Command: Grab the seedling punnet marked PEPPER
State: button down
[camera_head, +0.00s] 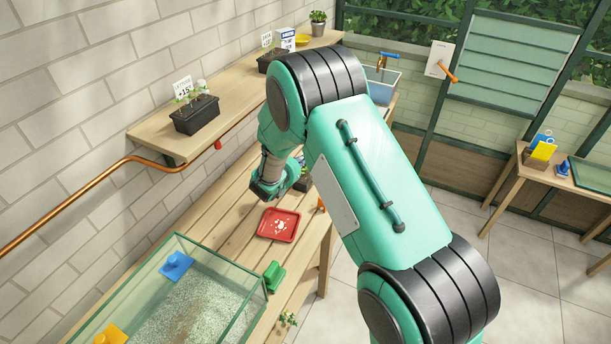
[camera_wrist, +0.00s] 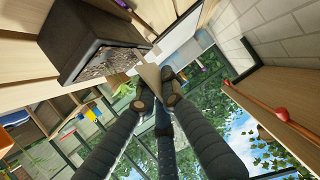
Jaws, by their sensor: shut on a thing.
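A dark seedling punnet (camera_wrist: 88,28) with soil shows large at the upper left of the wrist view, tilted in the picture. My gripper (camera_wrist: 160,92) is shut at a pale, narrow piece beside its rim, which looks like part of its tag; the tag's writing is not readable. In the head view, my gripper (camera_head: 268,189) is low over the wooden bench, and a dark punnet with a green plant (camera_head: 303,184) shows partly hidden behind it.
A further punnet (camera_head: 268,61) stands deeper on the shelf (camera_head: 160,130). A red tray (camera_head: 278,225) lies on the bench near my gripper. A glass tank (camera_head: 170,300) of gravel stands in front, with a green block (camera_head: 273,276) beside it. A copper pipe (camera_head: 75,205) runs along the wall.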

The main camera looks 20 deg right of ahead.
notch_tip(320, 180, up, 10)
jog(key=p, duration=0.3)
dwell(0.5)
dwell(0.5)
